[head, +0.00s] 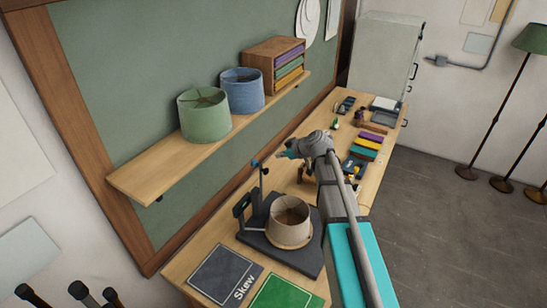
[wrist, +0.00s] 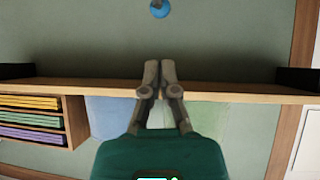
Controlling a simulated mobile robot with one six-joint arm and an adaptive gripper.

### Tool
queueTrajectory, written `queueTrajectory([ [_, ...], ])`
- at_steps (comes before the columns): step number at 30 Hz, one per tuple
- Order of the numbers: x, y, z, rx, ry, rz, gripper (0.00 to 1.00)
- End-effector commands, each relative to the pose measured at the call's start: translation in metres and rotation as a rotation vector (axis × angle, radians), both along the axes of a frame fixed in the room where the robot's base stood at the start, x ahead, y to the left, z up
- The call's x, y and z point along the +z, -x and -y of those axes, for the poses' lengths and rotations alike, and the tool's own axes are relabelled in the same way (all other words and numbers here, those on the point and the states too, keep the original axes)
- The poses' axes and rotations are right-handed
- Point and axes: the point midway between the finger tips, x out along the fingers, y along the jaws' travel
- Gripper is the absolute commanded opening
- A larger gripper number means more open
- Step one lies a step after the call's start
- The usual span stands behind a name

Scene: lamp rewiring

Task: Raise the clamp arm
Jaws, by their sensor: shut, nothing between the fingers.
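The clamp stand has a dark base (head: 310,262) on the workbench, with a beige lampshade (head: 289,222) on it. A dark upright clamp arm (head: 263,184) rises behind the shade and ends in a blue knob (head: 255,163). The blue knob also shows at the top edge of the wrist view (wrist: 159,9), beyond my fingertips. My gripper (head: 284,154) is a little right of the knob and slightly above it in the head view, apart from it. In the wrist view my gripper (wrist: 159,64) has its fingers together and is empty.
A wall shelf (head: 150,180) holds a green shade (head: 204,115), a blue shade (head: 242,90) and a drawer box (head: 274,65). Grey (head: 226,272) and green mats (head: 286,293) lie at the bench's front. Coloured bins (head: 368,142) and small parts sit farther back.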

Motion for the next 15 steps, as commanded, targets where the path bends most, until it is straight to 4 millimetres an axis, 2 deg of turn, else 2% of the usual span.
queueTrajectory([
  [15, -0.036, -0.029, -0.03, -0.001, -0.001, -0.001, 0.0],
])
